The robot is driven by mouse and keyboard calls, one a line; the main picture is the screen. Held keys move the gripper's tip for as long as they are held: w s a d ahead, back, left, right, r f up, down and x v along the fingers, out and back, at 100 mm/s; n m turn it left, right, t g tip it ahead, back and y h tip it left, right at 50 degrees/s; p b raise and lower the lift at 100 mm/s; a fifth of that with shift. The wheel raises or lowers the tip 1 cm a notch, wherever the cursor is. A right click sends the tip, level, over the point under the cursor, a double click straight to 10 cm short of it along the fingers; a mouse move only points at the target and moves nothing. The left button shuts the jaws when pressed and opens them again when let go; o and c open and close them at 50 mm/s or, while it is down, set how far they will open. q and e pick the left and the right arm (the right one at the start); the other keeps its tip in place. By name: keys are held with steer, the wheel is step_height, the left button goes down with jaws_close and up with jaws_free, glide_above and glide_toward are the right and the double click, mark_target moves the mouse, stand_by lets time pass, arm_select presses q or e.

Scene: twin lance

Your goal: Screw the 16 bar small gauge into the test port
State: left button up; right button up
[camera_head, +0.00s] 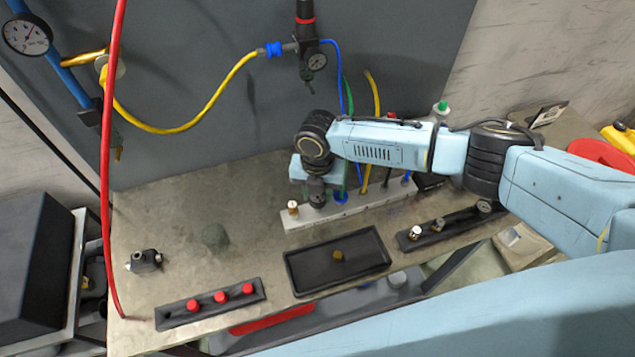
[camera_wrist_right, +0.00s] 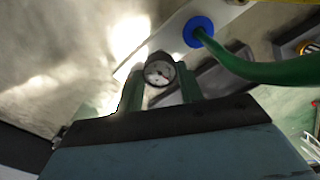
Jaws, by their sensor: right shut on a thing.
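My right gripper (camera_head: 317,196) points down over the light grey manifold bar (camera_head: 298,222), near its left part. The dial's markings are too small to read. In the head view the held gauge is hidden by the gripper. The bar passes just behind the gauge in the wrist view; I cannot tell whether they touch. I cannot make out which opening is the test port. My left gripper is not in view.
A green hose (camera_wrist_right: 245,68) enters a blue fitting (camera_wrist_right: 198,31) close to the gripper. A black tray (camera_head: 305,275) holds a brass piece (camera_head: 337,255). A black rack (camera_head: 435,236) holds several parts; another holds red caps (camera_head: 220,297). The bench's left middle (camera_head: 205,215) is mostly clear.

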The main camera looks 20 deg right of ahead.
steer(key=m+p, duration=0.1)
steer(key=m, duration=0.2)
steer(key=shift+r+p, duration=0.15)
steer(key=shift+p, duration=0.2)
steer(key=shift+m, duration=1)
steer(key=shift+f+m, duration=0.2)
steer(key=shift+m, duration=0.5)
steer(key=m, duration=1.1)
steer(key=o, duration=1)
steer(key=shift+c, duration=0.2)
